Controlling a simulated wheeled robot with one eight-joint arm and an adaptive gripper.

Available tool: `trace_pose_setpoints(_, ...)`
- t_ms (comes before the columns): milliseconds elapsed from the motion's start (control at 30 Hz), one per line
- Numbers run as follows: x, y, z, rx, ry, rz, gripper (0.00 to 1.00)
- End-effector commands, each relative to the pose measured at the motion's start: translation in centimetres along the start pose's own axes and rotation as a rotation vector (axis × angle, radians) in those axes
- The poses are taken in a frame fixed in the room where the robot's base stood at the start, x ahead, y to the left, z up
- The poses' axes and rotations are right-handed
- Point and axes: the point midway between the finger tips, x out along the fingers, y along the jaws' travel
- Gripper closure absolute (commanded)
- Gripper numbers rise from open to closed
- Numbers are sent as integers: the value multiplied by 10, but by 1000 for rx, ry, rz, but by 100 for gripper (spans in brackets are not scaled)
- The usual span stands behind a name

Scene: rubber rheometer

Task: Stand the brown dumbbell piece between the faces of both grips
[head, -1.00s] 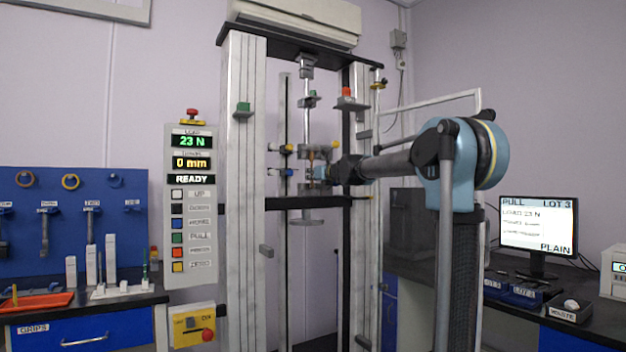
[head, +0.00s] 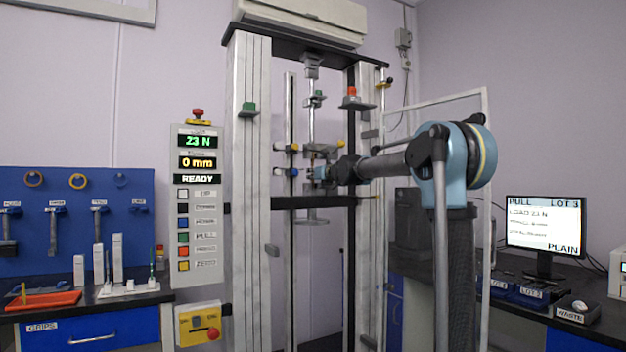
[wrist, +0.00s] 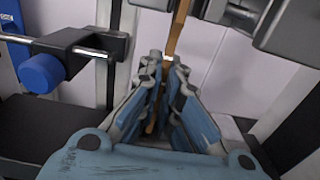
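The brown dumbbell piece (wrist: 177,30) shows in the wrist view as a narrow upright strip, slightly tilted. It runs from the top edge down between the fingers of my gripper (wrist: 167,64), which looks shut on it. In the head view my gripper (head: 318,175) is between the machine's columns, at the height of the grips. The upper grip (head: 288,147) has yellow knobs and the lower grip (head: 290,172) has blue knobs. In the wrist view a blue knob (wrist: 40,73) is left of the strip and a grey grip block (wrist: 285,30) is right of it. Whether the piece touches a grip face is unclear.
The frame's left column (head: 246,180) and right column (head: 372,220) flank my arm. A dark crossbeam (head: 320,202) lies just below the gripper. A clear guard door (head: 487,180) stands open at the right. The control panel (head: 197,205) reads 23 N, 0 mm, READY.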

Motion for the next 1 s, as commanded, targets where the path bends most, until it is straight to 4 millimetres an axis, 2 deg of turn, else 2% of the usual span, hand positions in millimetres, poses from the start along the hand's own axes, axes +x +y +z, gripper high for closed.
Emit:
trace_pose_setpoints(933, 1, 0, -5, 0, 0, 0, 100)
trace_pose_setpoints(1000, 1, 0, -5, 0, 0, 0, 84)
